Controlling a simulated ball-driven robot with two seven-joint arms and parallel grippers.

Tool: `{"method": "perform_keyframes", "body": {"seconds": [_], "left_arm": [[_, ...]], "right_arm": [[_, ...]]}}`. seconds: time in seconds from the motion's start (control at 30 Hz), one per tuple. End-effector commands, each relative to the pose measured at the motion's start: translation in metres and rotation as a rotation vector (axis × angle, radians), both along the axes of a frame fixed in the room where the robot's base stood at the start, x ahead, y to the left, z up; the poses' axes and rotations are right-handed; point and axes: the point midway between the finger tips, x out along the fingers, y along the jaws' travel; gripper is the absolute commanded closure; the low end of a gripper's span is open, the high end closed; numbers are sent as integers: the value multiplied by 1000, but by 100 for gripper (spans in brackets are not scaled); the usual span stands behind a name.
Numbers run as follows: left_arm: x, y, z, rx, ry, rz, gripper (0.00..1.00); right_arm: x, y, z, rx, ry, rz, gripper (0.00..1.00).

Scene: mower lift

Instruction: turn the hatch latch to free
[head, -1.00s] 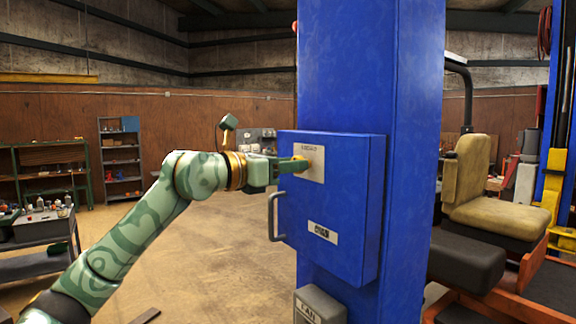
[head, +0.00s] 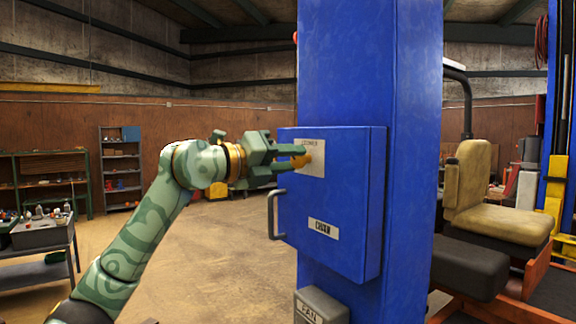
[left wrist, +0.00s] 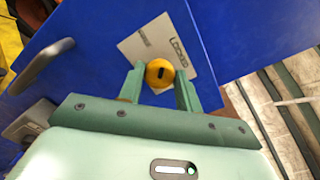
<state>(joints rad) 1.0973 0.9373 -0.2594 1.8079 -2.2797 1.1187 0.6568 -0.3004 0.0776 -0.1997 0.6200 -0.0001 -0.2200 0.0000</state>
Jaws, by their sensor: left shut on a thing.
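The hatch (head: 340,200) is a blue box door on the front of a blue post. A pale label plate (head: 318,170) sits near its top left. The latch (head: 302,160) is a yellow-orange knob on this plate. In the left wrist view the latch (left wrist: 160,73) is round with a dark slot, between the two green fingers. The word "LOCKED" shows on the plate (left wrist: 172,50) there; a second word is too small to read. My left gripper (head: 297,154) reaches in from the left and is shut on the latch. My right gripper is out of view.
A grey handle (head: 272,214) stands out from the hatch's left edge, below my gripper. A grey box (head: 319,304) is low on the post. A mower seat (head: 480,200) is at the right. Open floor lies at the left, before shelves (head: 121,165).

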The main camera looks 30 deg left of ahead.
Motion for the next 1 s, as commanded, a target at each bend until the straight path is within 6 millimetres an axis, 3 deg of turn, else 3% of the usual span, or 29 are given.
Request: {"method": "perform_keyframes", "body": {"seconds": [0.6, 1.0], "left_arm": [[0, 2, -2, -512, 208, 2, 89], [1, 2, -2, -690, 284, 3, 89]], "right_arm": [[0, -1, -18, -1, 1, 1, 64], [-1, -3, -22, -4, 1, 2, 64]]}}
